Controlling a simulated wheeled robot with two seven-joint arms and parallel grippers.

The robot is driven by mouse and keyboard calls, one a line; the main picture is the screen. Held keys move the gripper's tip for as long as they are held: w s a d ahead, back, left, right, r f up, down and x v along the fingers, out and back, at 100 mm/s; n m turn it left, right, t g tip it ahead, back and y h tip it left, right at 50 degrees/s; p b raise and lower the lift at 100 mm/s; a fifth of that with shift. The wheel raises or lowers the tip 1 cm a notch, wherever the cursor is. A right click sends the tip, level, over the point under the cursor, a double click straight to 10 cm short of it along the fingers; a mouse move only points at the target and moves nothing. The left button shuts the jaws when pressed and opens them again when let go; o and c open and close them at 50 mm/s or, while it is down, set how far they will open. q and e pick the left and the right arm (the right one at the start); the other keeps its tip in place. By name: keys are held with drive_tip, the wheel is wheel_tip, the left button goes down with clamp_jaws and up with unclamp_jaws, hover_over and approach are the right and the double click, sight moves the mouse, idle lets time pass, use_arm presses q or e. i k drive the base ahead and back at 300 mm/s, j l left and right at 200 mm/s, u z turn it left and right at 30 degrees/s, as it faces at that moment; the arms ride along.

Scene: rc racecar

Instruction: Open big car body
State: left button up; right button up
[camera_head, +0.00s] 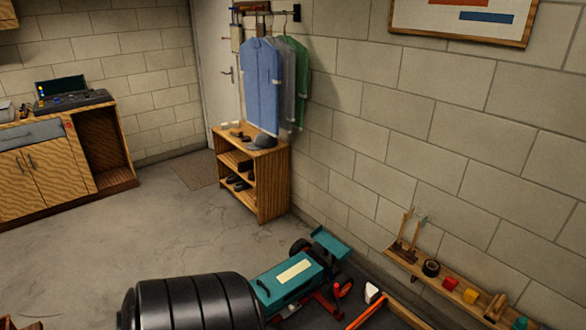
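A big teal toy car sits at the bottom middle of the head view, low in the room near the right wall. Its teal car body (274,285) has a cream panel on top and appears to lie down over the chassis. A teal rear wing (330,243) stands at its far end. Dark wheels and red parts show at its sides. The near left part of the car is hidden behind a black ribbed cylindrical shape, and I cannot tell what that shape is. Neither of my grippers is in view.
A wooden ledge (462,305) along the right wall holds tools, tape and small coloured blocks. A wooden shelf (270,190) with shoes stands under hanging clothes (262,85). A wooden cabinet (45,178) stands at the left. The grey floor (130,235) between is clear.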

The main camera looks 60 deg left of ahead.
sight(276, 288)
drive_tip(key=u, duration=2.1)
